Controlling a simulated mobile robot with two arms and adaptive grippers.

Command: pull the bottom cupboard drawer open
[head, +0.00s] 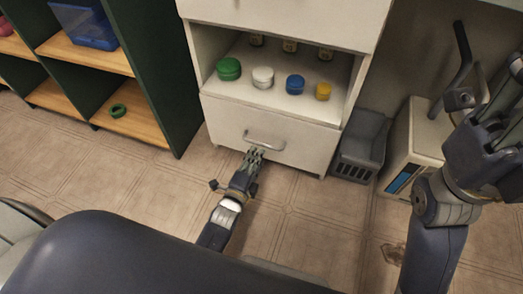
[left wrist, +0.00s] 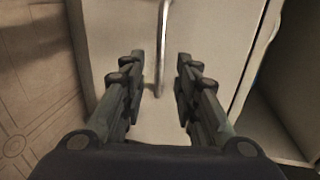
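The bottom drawer (head: 230,121) of the white cupboard is shut, flush under the open shelf. Its curved metal handle (head: 264,141) is on the front. My left gripper (head: 254,155) is just in front of and below the handle in the head view. In the left wrist view my left gripper (left wrist: 160,82) is open, with the handle (left wrist: 162,45) between the lines of its two fingers; I cannot tell whether they touch it. My right gripper (head: 490,120) is raised at the right, far from the drawer; its opening is unclear.
The cupboard shelf (head: 260,92) holds green, white, blue and yellow lidded jars. A green shelf unit (head: 175,90) stands at left. A grey crate (head: 362,140) and a white box (head: 415,145) stand at right. The tiled floor (head: 310,210) before the drawer is clear beside my left arm.

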